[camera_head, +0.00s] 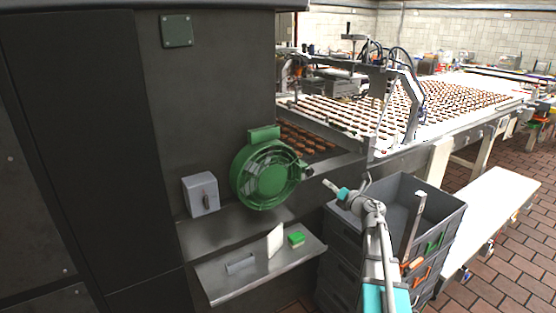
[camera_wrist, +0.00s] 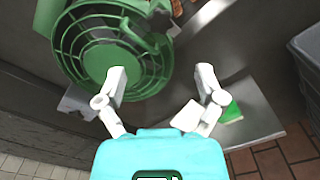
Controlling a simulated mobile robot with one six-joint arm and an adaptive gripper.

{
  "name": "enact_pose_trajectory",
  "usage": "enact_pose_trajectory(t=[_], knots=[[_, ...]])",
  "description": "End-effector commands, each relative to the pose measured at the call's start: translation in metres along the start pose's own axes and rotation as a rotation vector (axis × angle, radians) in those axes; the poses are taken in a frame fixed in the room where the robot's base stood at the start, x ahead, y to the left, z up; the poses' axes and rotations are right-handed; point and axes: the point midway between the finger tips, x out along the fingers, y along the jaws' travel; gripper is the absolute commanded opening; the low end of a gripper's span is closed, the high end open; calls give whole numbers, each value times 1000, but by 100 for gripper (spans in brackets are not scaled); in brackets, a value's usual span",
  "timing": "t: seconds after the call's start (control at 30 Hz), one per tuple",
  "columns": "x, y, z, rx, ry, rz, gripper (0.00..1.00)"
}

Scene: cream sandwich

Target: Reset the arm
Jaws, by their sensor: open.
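My gripper (camera_head: 329,185) is at the end of my arm, raised above the stacked grey crates and to the right of the green round fan housing (camera_head: 265,178). In the wrist view my gripper (camera_wrist: 161,72) has its two white fingers spread wide with nothing between them. The fan housing (camera_wrist: 85,45) fills the upper left of that view, beyond the left finger. My fingers appear clear of it, though the exact gap cannot be told.
A metal shelf (camera_head: 225,287) below the fan holds a white upright panel (camera_head: 275,240) and a green block (camera_head: 296,239). A grey switch box (camera_head: 201,194) is left of the fan. Stacked grey crates (camera_head: 338,245) and a white bench (camera_head: 490,215) stand right. A conveyor (camera_head: 470,118) carries many biscuits behind.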

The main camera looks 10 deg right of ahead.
Motion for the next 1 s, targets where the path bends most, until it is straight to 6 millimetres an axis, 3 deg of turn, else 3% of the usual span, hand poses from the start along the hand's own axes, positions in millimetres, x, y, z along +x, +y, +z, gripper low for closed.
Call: enact_pose_trajectory(t=[0.37, 0.7, 1.0], knots=[[5, 8, 9, 118, -121, -33, 88], [3, 11, 20, 499, -428, -151, 88], [-13, -1, -4, 898, -664, -307, 88]])
